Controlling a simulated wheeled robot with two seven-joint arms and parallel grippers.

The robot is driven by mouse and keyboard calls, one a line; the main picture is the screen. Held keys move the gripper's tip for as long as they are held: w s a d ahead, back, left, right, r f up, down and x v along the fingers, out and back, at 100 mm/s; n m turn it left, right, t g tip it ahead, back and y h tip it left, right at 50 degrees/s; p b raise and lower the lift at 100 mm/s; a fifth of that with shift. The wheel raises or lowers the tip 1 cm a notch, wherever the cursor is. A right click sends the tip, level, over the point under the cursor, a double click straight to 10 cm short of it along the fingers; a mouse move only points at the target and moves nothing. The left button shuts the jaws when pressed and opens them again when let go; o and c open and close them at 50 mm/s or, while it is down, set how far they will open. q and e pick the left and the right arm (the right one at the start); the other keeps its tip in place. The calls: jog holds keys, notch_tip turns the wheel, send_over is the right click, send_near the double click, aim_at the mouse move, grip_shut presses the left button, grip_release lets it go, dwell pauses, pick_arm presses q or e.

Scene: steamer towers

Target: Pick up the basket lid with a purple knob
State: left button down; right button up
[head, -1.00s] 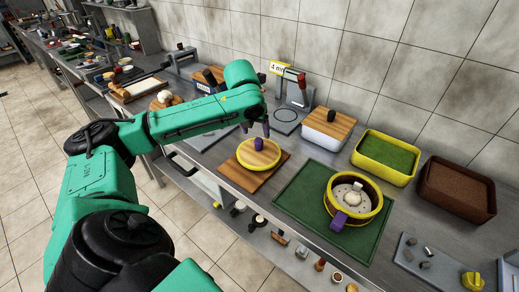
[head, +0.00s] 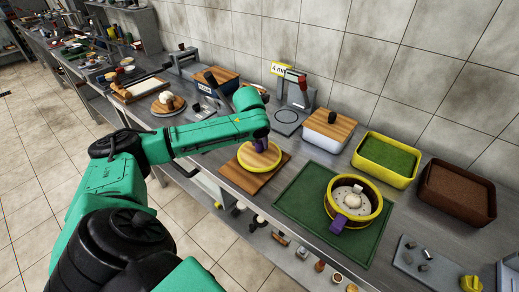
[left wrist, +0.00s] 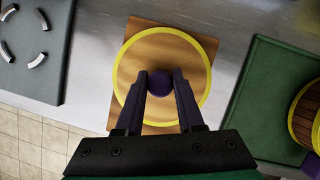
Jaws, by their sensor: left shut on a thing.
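The basket lid (head: 262,161) is a round wooden disc with a yellow rim and a purple knob. It lies flat on a brown square board (head: 236,172) on the steel counter. In the left wrist view the lid (left wrist: 195,60) and its purple knob (left wrist: 160,84) are plain to see. My left gripper (head: 260,142) reaches down over the lid. In the left wrist view its two fingers (left wrist: 160,88) are shut on the knob, one on each side. My right gripper is in neither view.
A green mat (head: 293,200) to the right holds a yellow-rimmed basket (head: 375,212) with pale contents and a purple handle. Behind stand a white box with a wooden lid (head: 331,124), a yellow tray of green stuff (head: 362,161) and a brown bin (head: 428,196).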

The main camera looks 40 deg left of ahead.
aim_at(259, 142)
pick_arm(q)
notch_tip(259, 142, up, 20)
jog(key=c, duration=1.3)
grip_release()
grip_shut()
